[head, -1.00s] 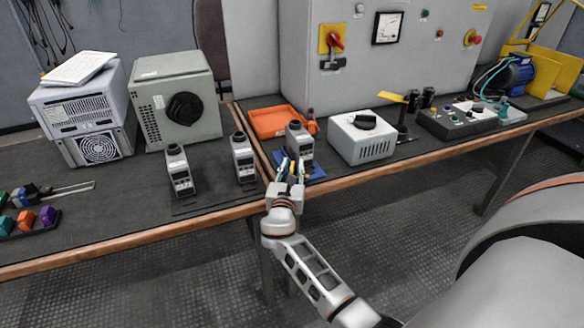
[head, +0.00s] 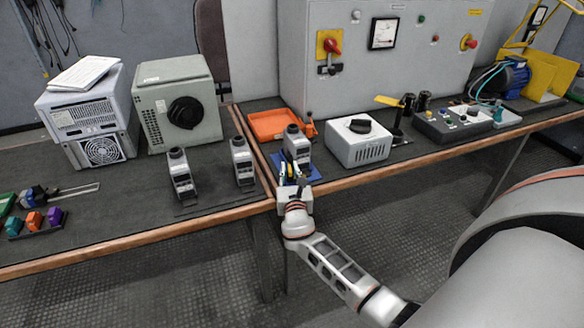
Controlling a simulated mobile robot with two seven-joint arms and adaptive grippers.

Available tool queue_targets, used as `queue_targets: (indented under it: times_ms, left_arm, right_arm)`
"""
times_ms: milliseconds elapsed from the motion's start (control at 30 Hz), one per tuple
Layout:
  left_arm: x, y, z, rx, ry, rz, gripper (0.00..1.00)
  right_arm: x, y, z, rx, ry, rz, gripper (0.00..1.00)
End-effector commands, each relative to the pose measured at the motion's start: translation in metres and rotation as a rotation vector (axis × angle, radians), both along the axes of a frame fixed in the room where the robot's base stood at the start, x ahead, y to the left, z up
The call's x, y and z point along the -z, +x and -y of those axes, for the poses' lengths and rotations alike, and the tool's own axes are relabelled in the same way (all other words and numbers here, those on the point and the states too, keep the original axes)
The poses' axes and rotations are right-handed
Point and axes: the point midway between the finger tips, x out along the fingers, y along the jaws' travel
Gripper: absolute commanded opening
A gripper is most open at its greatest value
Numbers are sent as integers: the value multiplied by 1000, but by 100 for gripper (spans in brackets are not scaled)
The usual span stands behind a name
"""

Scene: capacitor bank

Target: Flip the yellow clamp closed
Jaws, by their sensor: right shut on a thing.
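A small yellow part (head: 283,170), which I take for the yellow clamp, shows at the front of a grey module (head: 299,148) on a blue base (head: 315,175). My right gripper (head: 290,173) reaches there from the front edge and is shut on the yellow part. The fingers hide much of the clamp, so its exact angle cannot be told. My left gripper is not in view.
Two similar grey modules (head: 181,177) (head: 242,160) stand to the left. An orange tray (head: 270,124) and an orange upright lever (head: 309,128) are behind. A white box (head: 359,145) stands close on the right. A yellow flat piece (head: 388,101) sits on a black stand farther right.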

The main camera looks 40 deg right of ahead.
Motion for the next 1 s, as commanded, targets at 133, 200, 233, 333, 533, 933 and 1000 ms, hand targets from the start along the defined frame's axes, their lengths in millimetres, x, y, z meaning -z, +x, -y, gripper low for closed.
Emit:
queue_targets:
  times_ms: [133, 200, 233, 333, 533, 933, 1000]
  left_arm:
    - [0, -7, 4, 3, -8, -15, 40]
    - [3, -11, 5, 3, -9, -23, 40]
    - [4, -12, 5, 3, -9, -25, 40]
    - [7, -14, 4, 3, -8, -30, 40]
    - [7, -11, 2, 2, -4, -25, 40]
    - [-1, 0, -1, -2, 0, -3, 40]
    - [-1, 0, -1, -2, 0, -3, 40]
  right_arm:
    - [-5, 0, 2, -100, -7, 4, 0]
    - [-4, 0, 2, -142, -7, 3, 0]
    - [-3, 0, 3, -159, -7, 3, 0]
    - [-3, 1, 2, -208, -6, 4, 0]
    - [-2, 0, 1, -270, -4, 2, 0]
    - [-2, 0, 0, -289, 0, 2, 0]
    - [-2, 0, 0, -289, 0, 2, 0]
